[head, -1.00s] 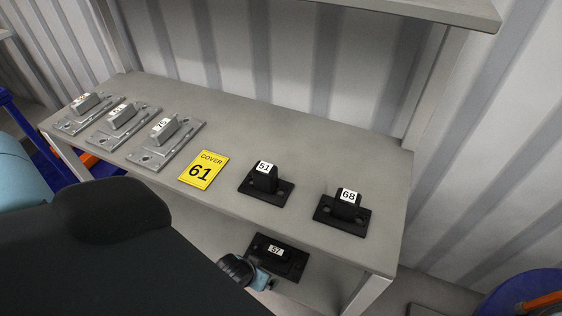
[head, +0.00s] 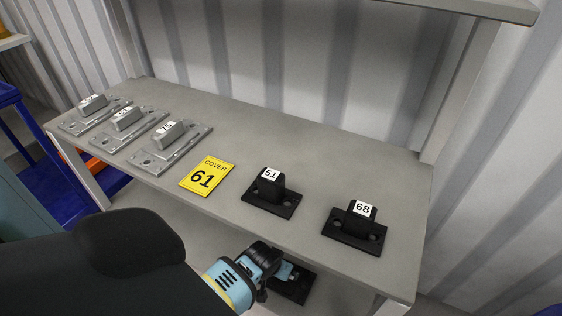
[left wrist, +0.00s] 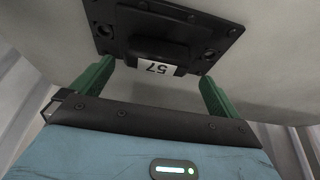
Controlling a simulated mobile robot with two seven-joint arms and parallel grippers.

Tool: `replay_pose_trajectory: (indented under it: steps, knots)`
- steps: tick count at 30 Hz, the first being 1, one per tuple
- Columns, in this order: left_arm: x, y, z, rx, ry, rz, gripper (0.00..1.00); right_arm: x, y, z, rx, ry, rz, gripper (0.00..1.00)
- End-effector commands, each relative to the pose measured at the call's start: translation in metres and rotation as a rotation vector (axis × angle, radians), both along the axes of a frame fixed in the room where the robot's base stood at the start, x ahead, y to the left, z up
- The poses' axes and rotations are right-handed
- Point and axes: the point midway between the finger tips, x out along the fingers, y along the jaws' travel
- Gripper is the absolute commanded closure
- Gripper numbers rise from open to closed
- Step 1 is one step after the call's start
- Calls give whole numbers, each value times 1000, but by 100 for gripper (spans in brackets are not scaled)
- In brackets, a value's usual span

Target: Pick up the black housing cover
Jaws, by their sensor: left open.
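Black housing covers with raised handles show in the head view: one labelled 51 (head: 270,193) and one labelled 68 (head: 355,228) on the upper shelf. A third black cover (head: 293,290) lies on the lower shelf, partly hidden by my left gripper (head: 280,271). In the left wrist view this cover, labelled 57 (left wrist: 161,47), is just ahead of my left gripper (left wrist: 157,72). The green fingers are open and apart, with the handle lined up between their tips; I cannot tell whether they touch it. My right gripper is not in view.
Several grey metal covers (head: 165,147) stand at the left of the upper shelf (head: 300,140). The upper shelf's front edge overhangs the lower shelf, close to my left arm.

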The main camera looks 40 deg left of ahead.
Motion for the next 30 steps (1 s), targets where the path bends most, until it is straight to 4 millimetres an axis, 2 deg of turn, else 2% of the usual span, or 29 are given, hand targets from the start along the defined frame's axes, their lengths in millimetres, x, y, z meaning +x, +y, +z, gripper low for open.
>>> replay_pose_trajectory:
  steps: [2,12,22,30]
  knots:
    - [1,0,-3,0,-1,0,0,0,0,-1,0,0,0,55]
    - [13,-1,-45,1,1,0,0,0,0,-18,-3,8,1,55]
    - [16,-1,-49,0,-1,0,0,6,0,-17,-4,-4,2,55]
    - [16,-1,-49,0,-1,0,34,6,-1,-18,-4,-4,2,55]
